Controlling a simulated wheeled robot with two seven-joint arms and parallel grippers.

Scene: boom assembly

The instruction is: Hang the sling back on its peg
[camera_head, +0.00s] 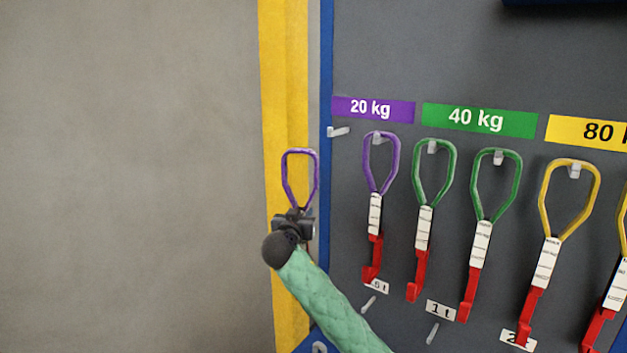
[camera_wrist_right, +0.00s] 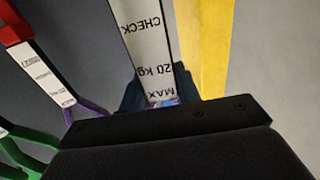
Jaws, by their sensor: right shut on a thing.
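A sling with a purple loop (camera_head: 300,178) is held by my right gripper (camera_head: 293,222), which is shut on its tag. The loop points up, left of the board's blue edge. In the right wrist view the sling's white tag (camera_wrist_right: 148,45) reads "CHECK", "20 kg" and "MAX". Its lower part is mostly hidden behind my gripper in the head view. An empty grey peg (camera_head: 338,132) sticks out under the purple "20 kg" label (camera_head: 373,109), to the upper right of the held loop. My left gripper is not in view.
Another purple sling (camera_head: 381,165) hangs just right of the empty peg. Green slings (camera_head: 434,172) and a yellow sling (camera_head: 569,200) hang farther right on the grey board (camera_head: 450,60). A yellow stripe (camera_head: 285,80) and bare wall (camera_head: 130,170) lie to the left.

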